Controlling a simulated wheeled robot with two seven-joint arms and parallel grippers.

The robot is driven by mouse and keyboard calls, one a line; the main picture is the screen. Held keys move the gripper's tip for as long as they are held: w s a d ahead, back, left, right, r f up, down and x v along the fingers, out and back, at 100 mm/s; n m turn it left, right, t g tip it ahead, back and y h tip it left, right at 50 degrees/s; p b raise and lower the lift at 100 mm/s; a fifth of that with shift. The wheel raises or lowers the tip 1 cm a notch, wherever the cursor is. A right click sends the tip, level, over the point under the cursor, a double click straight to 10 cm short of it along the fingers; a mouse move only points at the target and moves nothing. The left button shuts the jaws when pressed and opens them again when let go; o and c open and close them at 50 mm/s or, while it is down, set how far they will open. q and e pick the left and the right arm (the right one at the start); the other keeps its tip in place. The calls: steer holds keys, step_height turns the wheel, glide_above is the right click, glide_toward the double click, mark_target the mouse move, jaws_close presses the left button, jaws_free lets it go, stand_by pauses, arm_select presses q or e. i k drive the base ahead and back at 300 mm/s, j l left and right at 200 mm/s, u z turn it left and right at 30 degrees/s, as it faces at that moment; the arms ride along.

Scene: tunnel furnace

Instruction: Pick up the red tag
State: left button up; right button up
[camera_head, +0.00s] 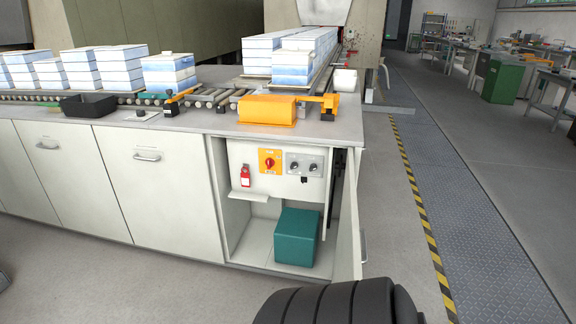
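The red tag (245,178) is a small red piece with a white patch, upright just above a small white shelf (250,196) inside the open cabinet. It is at the left side of the cabinet. I cannot tell whether it rests on the shelf or hangs behind it. Neither of my grippers is in view. A dark ribbed part at the bottom edge looks like part of my own arm, and no fingers show on it.
The cabinet door (349,225) stands open on the right. Inside are a yellow plate with a red rotary switch (269,162), a panel with knobs (304,166) and a teal box (297,237). The counter above carries stacked blocks (170,74). The floor in front is clear.

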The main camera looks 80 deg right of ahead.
mark_target(245, 178)
steer(key=i+l+z, duration=0.55)
steer(key=i+z, duration=0.8)
steer(key=i+j+z, duration=0.1)
steer(key=i+z, duration=0.4)
steer(key=i+j+z, duration=0.25)
steer(key=z, duration=0.2)
steer(key=i+j, duration=0.05)
steer(key=i, duration=0.05)
